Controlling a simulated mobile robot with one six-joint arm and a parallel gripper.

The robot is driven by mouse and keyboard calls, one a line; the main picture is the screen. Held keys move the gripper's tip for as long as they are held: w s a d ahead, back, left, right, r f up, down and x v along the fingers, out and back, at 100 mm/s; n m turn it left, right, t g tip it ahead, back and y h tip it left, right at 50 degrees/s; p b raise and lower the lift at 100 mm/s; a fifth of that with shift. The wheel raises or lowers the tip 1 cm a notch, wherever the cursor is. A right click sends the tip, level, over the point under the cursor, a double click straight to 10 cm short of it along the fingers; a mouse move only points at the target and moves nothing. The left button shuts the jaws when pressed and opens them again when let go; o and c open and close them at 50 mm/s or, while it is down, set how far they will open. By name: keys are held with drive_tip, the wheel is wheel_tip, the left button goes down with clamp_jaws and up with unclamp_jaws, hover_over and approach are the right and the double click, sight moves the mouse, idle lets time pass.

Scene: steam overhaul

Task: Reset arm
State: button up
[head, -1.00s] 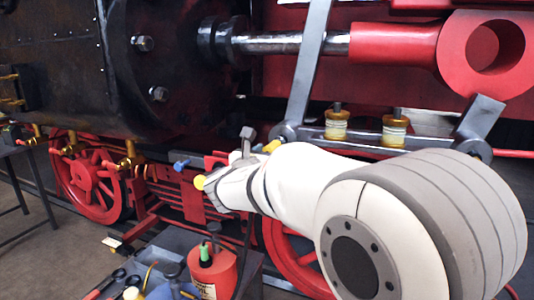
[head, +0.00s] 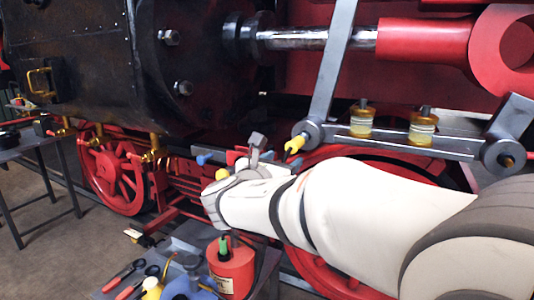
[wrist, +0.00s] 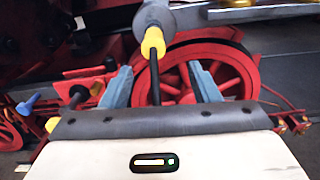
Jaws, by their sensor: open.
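My gripper (wrist: 157,85) is open, with its two blue-grey fingers spread apart in the wrist view. A dark rod with a yellow end (wrist: 153,43) appears between the fingers; I cannot tell whether it is within reach or touching. In the head view my white arm reaches in from the right, and its wrist end (head: 240,195) is in front of the locomotive's red frame. The fingers are partly hidden there. A yellow fitting (head: 295,143) shows just right of the wrist, by the lower end of the grey lever (head: 333,65).
Below my wrist, a tray (head: 190,240) holds a red can (head: 232,268), a blue can and hand tools. A dark table (head: 35,150) stands at far left. The black cylinder (head: 80,60), piston rod (head: 295,38) and link bar with two oil cups (head: 421,127) surround the arm. Floor is bare at lower left.

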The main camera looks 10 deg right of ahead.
drive_tip(key=s+d+f+m+g+y+p, duration=0.1)
drive_tip(key=s+d+f+m+g+y, duration=0.1)
drive_tip(key=s+d+f+m+g, duration=0.9)
drive_tip(key=s+a+f+m+y, duration=0.4)
drive_tip(key=s+m, duration=0.2)
drive_tip(key=m, duration=0.2)
drive_tip(key=s+a+f+m+y, duration=0.4)
drive_tip(key=s+m, duration=0.3)
drive_tip(key=m, duration=0.2)
drive_tip(key=shift+s+a+f+g+y+p, duration=0.3)
drive_tip(key=shift+a+f+y+p, duration=0.15)
drive_tip(key=shift+a, duration=0.15)
